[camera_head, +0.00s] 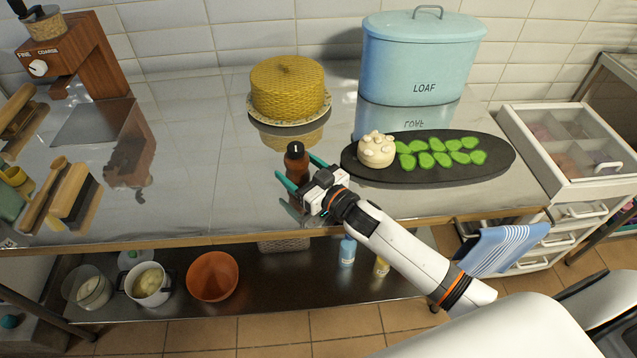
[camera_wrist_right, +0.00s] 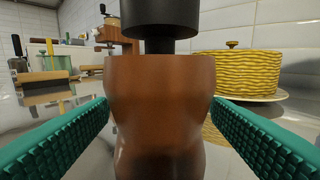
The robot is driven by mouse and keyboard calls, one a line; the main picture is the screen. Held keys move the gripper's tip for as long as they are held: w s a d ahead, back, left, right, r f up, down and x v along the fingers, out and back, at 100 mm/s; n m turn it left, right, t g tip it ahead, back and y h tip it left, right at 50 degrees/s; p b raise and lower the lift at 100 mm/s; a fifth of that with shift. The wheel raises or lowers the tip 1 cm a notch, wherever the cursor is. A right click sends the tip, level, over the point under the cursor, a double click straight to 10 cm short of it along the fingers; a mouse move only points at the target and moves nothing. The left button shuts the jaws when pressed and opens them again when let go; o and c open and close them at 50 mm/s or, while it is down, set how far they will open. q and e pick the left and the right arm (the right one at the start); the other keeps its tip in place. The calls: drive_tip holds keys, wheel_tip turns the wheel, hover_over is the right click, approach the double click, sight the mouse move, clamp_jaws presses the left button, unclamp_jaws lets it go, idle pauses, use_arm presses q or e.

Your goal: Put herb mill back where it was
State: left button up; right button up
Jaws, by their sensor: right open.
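The herb mill (camera_head: 296,160), a brown wooden body with a black top, stands upright on the steel counter in the head view. In the right wrist view the mill (camera_wrist_right: 160,105) fills the middle, its base hidden below the frame. My right gripper (camera_head: 302,171) is open, with its teal fingers on either side of the mill. In the wrist view the green finger pads (camera_wrist_right: 160,110) flank the body; I cannot tell whether either touches it. My left gripper is not in view.
A yellow woven cake container (camera_head: 287,88) stands behind the mill. To the right are a black oval board (camera_head: 430,175) with green slices and a pale round item, and a blue LOAF bin (camera_head: 420,60). A wooden grinder (camera_head: 75,50) and brushes stand left. Counter left of the mill is clear.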

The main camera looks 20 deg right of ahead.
drive_tip(key=v, duration=0.9)
drive_tip(key=shift+s+b, duration=0.2)
drive_tip(key=shift+b, duration=0.2)
